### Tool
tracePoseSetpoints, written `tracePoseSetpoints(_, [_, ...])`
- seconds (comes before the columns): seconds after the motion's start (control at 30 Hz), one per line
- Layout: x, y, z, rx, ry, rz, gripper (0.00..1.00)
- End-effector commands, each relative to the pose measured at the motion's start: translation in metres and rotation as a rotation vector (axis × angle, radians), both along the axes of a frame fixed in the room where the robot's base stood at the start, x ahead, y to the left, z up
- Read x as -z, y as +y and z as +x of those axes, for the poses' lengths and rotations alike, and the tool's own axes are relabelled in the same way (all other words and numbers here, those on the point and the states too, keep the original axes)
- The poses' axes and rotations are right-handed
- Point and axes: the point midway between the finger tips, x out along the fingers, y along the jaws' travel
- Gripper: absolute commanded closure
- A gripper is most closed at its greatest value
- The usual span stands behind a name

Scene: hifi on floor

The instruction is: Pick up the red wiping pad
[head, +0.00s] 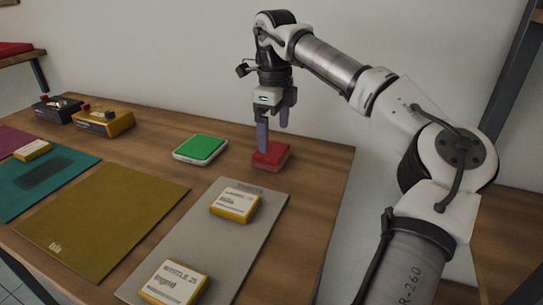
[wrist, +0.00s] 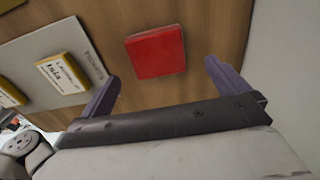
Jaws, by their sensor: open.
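The red wiping pad (head: 271,156) is a small red block lying on the wooden table near its back right edge. In the wrist view the red pad (wrist: 156,52) lies flat and apart from the fingers, beyond and between the two fingertips. My gripper (head: 273,137) is just above the pad in the head view, pointing down. Its two purple-grey fingers stand wide apart with nothing between them in the wrist view (wrist: 162,78). In the head view the left finger overlaps the pad's back edge, and I cannot tell the exact gap.
A green pad on a white base (head: 200,148) lies left of the red pad. A grey mat (head: 205,250) in front bears yellow-edged labelled boxes (head: 235,203). Olive (head: 105,220) and teal (head: 60,165) mats lie further left. A yellow control box (head: 104,122) stands behind. A wall rises behind the table.

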Motion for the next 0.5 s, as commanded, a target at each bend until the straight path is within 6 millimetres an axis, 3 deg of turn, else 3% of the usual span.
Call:
tracePoseSetpoints(0.17, [0.011,0.001,0.000,0.000,-0.001,0.001,0.00])
tracePoseSetpoints(0.5, [0.055,0.006,-0.002,-0.001,-0.001,0.002,0.00])
